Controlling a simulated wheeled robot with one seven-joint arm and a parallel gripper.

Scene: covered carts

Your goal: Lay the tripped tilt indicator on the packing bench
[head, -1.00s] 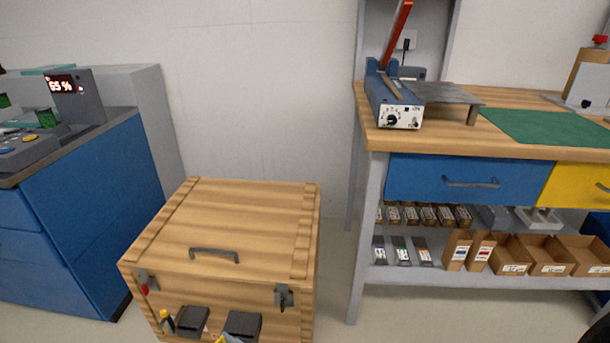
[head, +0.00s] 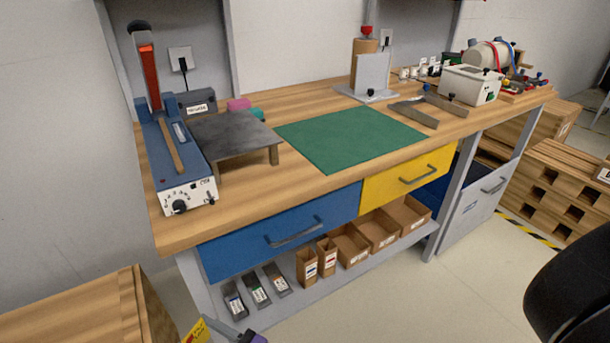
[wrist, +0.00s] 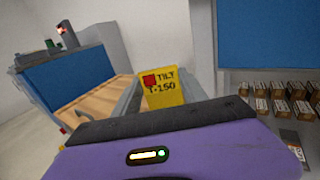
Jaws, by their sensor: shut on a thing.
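The tilt indicator is a yellow tag (wrist: 163,87) with a red square and the letters TILT T-150, seen in the wrist view. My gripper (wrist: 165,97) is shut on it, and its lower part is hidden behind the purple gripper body. In the head view the yellow tag (head: 196,332) shows at the bottom edge, beside a small part of my gripper (head: 222,331). Both are in front of the bench and lower than its top. The packing bench (head: 330,185) has a wooden top with a green mat (head: 345,136) on it.
A heat sealer (head: 175,160) and grey raised plate (head: 232,139) stand on the bench's left end. A dispenser (head: 368,78) and other gear fill the back and right. The mat is bare. A wooden crate (head: 75,310) stands at lower left.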

